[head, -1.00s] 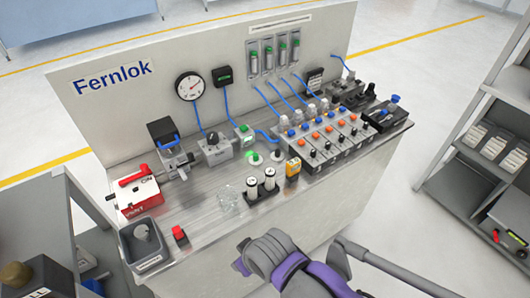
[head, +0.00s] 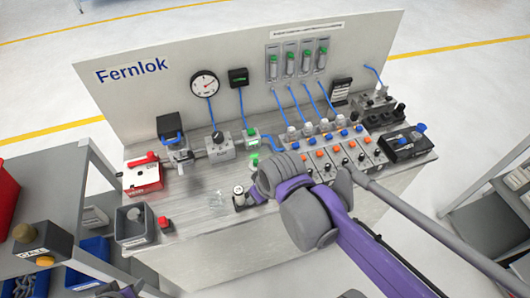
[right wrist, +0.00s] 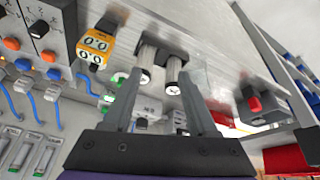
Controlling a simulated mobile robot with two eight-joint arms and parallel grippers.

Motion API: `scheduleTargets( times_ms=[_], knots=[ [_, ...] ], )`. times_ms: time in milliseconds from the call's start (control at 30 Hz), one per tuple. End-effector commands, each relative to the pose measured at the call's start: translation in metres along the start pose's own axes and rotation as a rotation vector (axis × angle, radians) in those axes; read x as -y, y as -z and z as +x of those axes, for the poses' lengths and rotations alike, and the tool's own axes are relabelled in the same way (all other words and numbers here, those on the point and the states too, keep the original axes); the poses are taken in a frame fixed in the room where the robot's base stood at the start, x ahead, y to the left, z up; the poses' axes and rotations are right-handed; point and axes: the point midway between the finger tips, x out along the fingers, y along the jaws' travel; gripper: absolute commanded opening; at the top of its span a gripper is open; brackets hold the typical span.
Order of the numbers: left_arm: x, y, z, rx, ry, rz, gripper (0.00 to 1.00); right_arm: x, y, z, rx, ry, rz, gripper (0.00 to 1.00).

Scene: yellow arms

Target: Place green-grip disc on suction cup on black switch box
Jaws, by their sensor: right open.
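A small white disc with a green top (head: 254,160) stands on the bench just behind my right gripper in the head view. A green-topped piece (right wrist: 119,77) shows beyond the left finger in the right wrist view. A black box with a blue knob (head: 407,143) sits at the bench's right end; I cannot tell which part is a suction cup.
A row of grey valve blocks with orange and blue buttons (head: 335,148) stands right of the gripper. A yellow counter (right wrist: 95,45) is close to the cylinders. A red-and-white box (head: 142,178) and a grey bin (head: 135,222) stand at the left.

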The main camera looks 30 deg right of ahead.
Motion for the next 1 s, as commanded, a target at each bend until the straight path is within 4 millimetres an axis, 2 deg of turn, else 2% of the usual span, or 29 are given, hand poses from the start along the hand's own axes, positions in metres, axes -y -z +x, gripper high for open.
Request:
scheduleTargets(
  times_ms=[33, 100, 300, 400, 500, 633, 1000],
  knots=[
    [0.000, 0.011, -0.009, -0.011, 0.000, 0.000, 0.50, -0.011, 0.025, -0.010, 0.013, 0.002, -0.027, 0.58],
    [0.000, 0.013, -0.010, -0.013, 0.000, 0.000, 0.50, -0.024, 0.045, -0.011, 0.049, 0.013, -0.080, 0.58],
    [0.000, 0.010, -0.008, -0.010, 0.000, 0.000, 0.50, -0.071, 0.094, 0.008, 0.153, 0.079, -0.243, 0.58],
    [0.000, 0.010, -0.008, -0.010, 0.000, 0.000, 0.50, -0.092, 0.110, 0.019, 0.186, 0.114, -0.310, 0.58],
    [0.000, 0.010, -0.008, -0.010, 0.000, 0.000, 0.50, -0.106, 0.120, 0.027, 0.206, 0.144, -0.358, 0.58],
    [0.000, 0.010, -0.008, -0.010, 0.000, 0.000, 0.50, -0.114, 0.125, 0.034, 0.216, 0.163, -0.391, 0.58],
    [0.000, 0.007, -0.005, -0.006, 0.000, 0.000, 0.50, -0.109, 0.113, 0.083, 0.217, 0.166, -0.397, 0.58]
  ],
)
